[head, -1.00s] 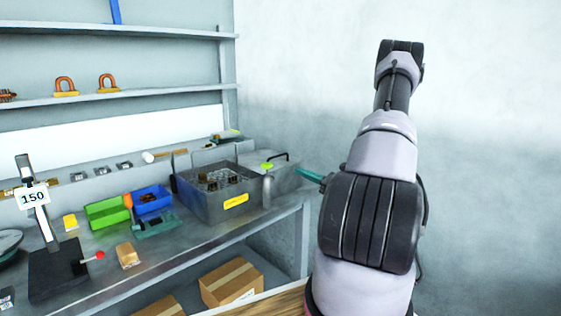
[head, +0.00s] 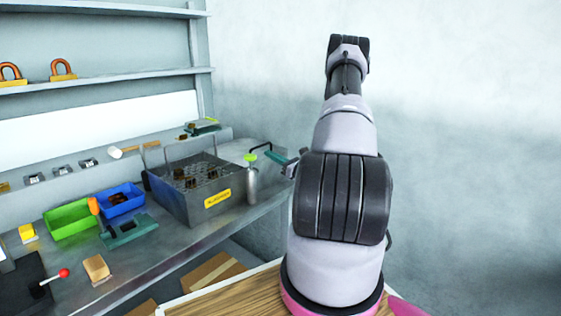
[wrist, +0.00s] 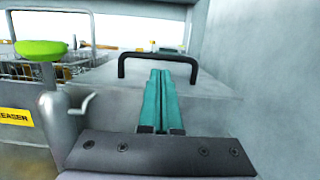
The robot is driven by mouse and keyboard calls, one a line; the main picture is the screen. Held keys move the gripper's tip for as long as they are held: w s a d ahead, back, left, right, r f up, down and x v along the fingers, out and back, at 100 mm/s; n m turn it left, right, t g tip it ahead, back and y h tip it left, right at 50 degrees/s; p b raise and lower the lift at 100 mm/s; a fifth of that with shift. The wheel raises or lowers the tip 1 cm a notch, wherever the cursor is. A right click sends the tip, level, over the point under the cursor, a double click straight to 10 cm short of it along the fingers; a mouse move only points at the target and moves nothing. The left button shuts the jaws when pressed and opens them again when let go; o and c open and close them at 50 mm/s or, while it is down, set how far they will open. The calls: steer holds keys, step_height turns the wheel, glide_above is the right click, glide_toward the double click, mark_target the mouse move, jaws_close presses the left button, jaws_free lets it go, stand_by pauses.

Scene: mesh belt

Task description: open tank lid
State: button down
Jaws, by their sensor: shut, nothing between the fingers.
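The tank is a grey metal box with a yellow label (head: 217,198) on its front, standing on the bench; its left part is open with a mesh basket (head: 200,176) inside. The flat grey lid (wrist: 215,90) covers the right part and lies closed. A black bar handle (wrist: 158,58) arches over the lid, and it also shows in the head view (head: 262,148). My gripper (wrist: 160,72) has teal fingers shut together with nothing between them. The fingertips appear just below the handle bar in the wrist view; I cannot tell whether they touch it.
Green (head: 70,219) and blue bins (head: 122,200) sit left of the tank. A wall (wrist: 265,70) rises close on the right.

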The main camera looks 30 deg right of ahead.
steer(key=shift+x, duration=0.95)
steer(key=shift+r, duration=0.1)
